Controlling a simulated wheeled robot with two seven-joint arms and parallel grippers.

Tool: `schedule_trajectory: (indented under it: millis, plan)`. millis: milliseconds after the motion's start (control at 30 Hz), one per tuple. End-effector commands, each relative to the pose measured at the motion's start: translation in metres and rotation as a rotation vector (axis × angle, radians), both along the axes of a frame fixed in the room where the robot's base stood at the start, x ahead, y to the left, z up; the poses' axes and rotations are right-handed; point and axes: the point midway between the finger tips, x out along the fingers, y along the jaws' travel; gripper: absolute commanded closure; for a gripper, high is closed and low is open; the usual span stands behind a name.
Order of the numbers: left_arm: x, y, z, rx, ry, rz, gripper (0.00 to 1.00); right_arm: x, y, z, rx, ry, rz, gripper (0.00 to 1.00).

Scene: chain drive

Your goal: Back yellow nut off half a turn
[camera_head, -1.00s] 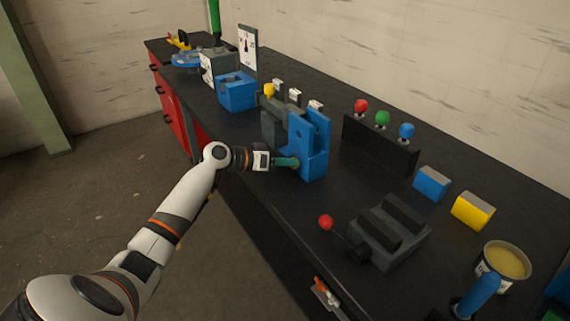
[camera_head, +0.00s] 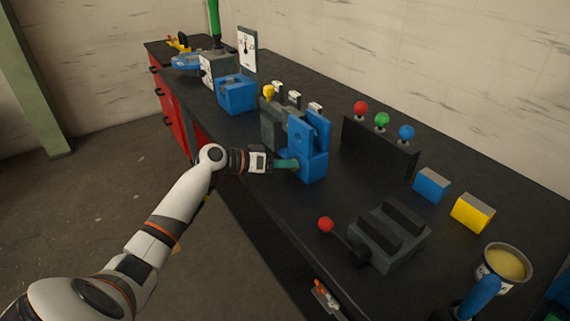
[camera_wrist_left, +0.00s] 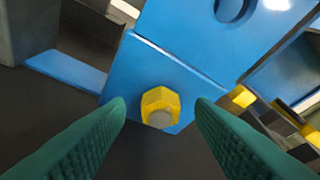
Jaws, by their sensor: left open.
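The yellow nut (camera_wrist_left: 160,105) is a hexagon with a grey bolt end at its centre. It sits on the face of a blue block (camera_wrist_left: 170,75) in the left wrist view. My left gripper (camera_wrist_left: 160,125) is open, with its two green fingers on either side of the nut and a gap showing to each. In the head view my left gripper (camera_head: 290,163) is at the front of the blue block (camera_head: 314,165), and the nut is hidden there. My right gripper is not in view.
A lever with a red knob (camera_head: 326,224) and a dark vise-like block (camera_head: 390,237) stand to the right. Red, green and blue knobs rise from a black panel (camera_head: 380,148) behind. A blue box (camera_head: 237,95) stands farther left on the bench.

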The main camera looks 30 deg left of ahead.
Motion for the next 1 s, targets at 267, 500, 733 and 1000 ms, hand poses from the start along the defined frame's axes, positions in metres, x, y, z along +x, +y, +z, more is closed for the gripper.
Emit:
schedule_trajectory:
  millis: [267, 500, 733, 1000]
  plan:
    - [-0.044, 0.03, 0.016, 0.006, 0.001, 0.0, 0.51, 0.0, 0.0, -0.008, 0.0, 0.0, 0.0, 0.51]
    - [-0.076, 0.052, 0.031, 0.002, -0.001, 0.0, 0.51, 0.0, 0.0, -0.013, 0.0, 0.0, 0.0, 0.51]
    - [-0.086, 0.059, 0.037, 0.003, -0.001, -0.001, 0.51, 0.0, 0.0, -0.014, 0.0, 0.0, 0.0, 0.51]
    - [-0.086, 0.059, 0.037, 0.002, -0.001, -0.001, 0.51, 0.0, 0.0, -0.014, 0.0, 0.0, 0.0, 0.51]
